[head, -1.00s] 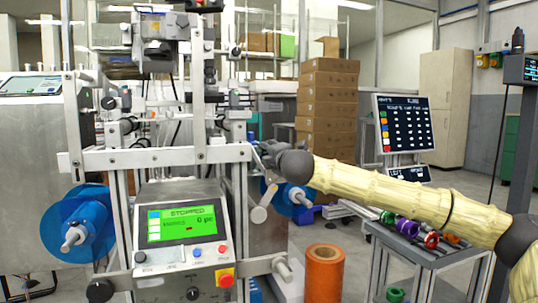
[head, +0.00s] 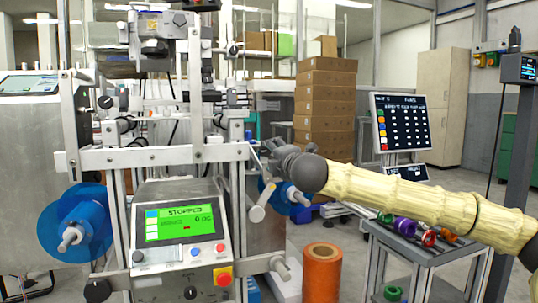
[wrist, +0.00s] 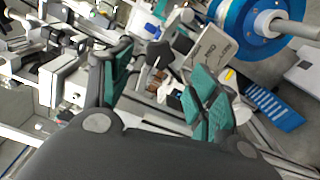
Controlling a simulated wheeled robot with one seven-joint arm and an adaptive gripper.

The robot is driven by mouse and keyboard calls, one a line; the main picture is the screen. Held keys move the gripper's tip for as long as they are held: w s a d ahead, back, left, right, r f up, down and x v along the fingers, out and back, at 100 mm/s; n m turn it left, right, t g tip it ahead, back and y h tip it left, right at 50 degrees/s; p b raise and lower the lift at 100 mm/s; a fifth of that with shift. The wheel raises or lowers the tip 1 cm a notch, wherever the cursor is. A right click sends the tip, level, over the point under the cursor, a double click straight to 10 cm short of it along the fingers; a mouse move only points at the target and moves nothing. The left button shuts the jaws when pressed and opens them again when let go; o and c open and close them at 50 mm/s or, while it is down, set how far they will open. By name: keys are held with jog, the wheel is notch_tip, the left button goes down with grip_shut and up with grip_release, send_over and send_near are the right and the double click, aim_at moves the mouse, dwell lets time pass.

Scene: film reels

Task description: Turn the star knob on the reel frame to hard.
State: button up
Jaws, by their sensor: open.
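My gripper (wrist: 160,68) is open, its two teal-padded fingers spread apart in the wrist view. In the head view my gripper (head: 270,150) is small and partly hidden at the right side of the reel frame (head: 168,157). A dark knob (wrist: 157,52), which looks like the star knob, shows between and beyond the fingertips in the wrist view. No finger clearly touches it. A light plate (wrist: 212,55) with blurred markings is to the right of it. I cannot read the knob's setting. In the head view the knob is too small or hidden to make out.
Blue reels stand at the frame's left (head: 76,225) and right (head: 284,192); the right one shows at the wrist view's upper right (wrist: 238,25). A control panel (head: 185,230) reads STOPPED. An orange roll (head: 322,272) and a side table (head: 425,252) stand to the right.

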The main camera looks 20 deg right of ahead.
jog(key=shift+s+d, duration=0.1)
jog(key=shift+s, duration=2.6)
